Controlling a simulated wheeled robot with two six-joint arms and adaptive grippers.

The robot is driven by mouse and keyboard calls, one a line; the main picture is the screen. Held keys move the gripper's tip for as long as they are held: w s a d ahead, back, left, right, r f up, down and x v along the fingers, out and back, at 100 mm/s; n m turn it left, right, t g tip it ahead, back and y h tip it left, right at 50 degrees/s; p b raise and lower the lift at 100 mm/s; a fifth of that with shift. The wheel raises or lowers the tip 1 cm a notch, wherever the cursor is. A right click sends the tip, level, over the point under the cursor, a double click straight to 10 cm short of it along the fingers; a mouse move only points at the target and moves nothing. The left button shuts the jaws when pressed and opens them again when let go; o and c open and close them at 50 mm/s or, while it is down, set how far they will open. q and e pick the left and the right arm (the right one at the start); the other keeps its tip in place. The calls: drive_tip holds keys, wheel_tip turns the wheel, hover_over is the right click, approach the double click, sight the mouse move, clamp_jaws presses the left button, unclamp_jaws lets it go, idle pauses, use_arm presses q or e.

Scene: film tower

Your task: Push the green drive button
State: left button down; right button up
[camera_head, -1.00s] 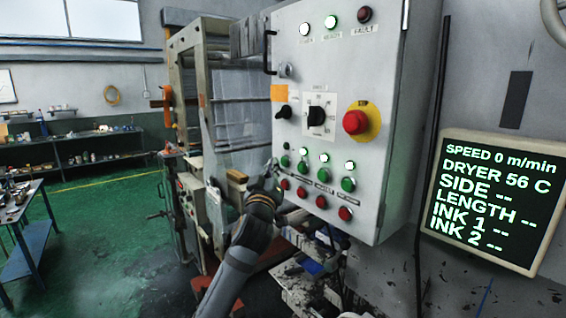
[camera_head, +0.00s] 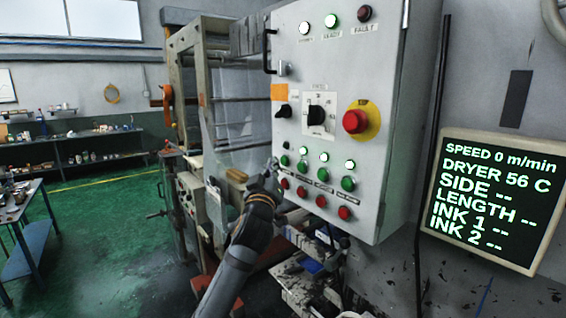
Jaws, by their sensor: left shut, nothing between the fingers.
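A grey control cabinet (camera_head: 335,65) carries a row of green buttons: the leftmost green button (camera_head: 285,160), a second (camera_head: 302,165), a third (camera_head: 322,174) and the rightmost (camera_head: 347,183). Their labels are too small to read, so I cannot tell which one is marked drive. The small lamp above the leftmost looks dark; those above the others are lit. My left gripper (camera_head: 272,167) is shut and empty, just left of and slightly below the leftmost green button. I cannot tell whether it touches the panel. My right gripper is out of view.
Red buttons (camera_head: 321,201) sit below the green row. A red stop button (camera_head: 354,122) on a yellow plate and a rotary switch (camera_head: 317,117) are higher up. A display (camera_head: 490,200) at right reads speed 0 m/min, dryer 56 C. A workbench (camera_head: 30,235) stands at far left.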

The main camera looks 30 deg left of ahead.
use_arm(q)
drive_tip(key=shift+w+d, duration=0.2)
drive_tip(key=shift+w, duration=0.2)
